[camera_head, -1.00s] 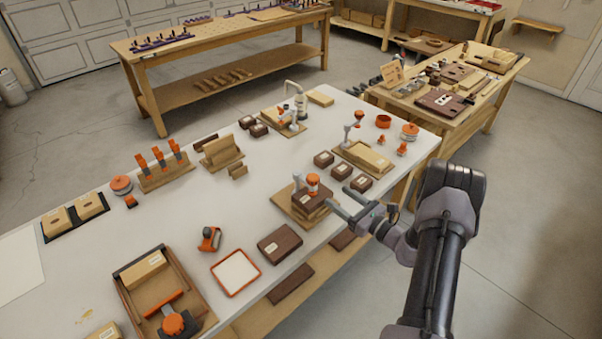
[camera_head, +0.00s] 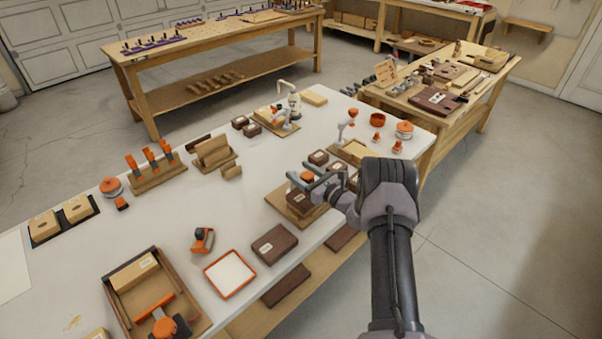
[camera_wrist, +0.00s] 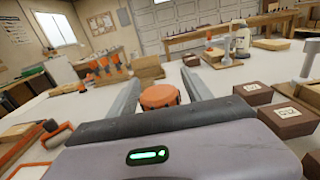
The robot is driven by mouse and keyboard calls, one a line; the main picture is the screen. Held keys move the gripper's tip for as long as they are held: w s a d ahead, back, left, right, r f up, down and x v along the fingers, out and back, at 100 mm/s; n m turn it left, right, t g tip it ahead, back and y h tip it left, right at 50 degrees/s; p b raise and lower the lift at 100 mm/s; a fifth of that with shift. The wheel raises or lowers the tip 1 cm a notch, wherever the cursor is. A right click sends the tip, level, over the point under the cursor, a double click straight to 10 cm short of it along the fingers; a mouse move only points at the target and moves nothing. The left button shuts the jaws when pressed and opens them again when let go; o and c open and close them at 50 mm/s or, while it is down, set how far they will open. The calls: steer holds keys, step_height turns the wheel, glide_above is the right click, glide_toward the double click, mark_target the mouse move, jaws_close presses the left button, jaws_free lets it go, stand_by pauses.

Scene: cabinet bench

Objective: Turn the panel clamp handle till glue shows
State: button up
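An orange round clamp handle (camera_head: 307,177) sits above brown blocks on a wooden base board (camera_head: 279,200) near the front edge of the white bench. My gripper (camera_head: 298,170) is open, with one finger on each side of this handle. In the wrist view the orange handle (camera_wrist: 160,97) shows between the two fingers of my gripper (camera_wrist: 158,80). I cannot tell whether either finger touches it. The gripper and arm hide part of the clamp and blocks. No glue can be made out at the blocks.
Labelled brown blocks (camera_head: 318,158) stand close behind my gripper. A brown block (camera_head: 274,244), a red-rimmed white tray (camera_head: 230,274) and a wooden frame with an orange knob (camera_head: 165,327) lie left and in front. Another clamp station (camera_head: 346,122) stands farther back.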

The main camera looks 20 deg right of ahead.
jaws_close()
steer(key=shift+m+h, duration=0.3)
steer(key=shift+h, duration=0.2)
steer(key=m+h, duration=0.1)
steer(key=h, duration=0.1)
steer(key=m+t+h+p, duration=0.1)
steer(key=h, duration=0.1)
steer(key=shift+w+d+m, duration=0.1)
steer(key=shift+d+m, duration=0.2)
steer(key=shift+d+m+h, duration=0.25)
steer(key=shift+m+h, duration=0.45)
steer(key=shift+h, duration=0.4)
steer(key=shift+d+m+h, duration=0.2)
steer(key=shift+m+h, duration=0.5)
steer(key=shift+h, duration=0.7)
steer(key=shift+o, duration=0.8)
jaws_free()
steer(key=shift+d, duration=0.1)
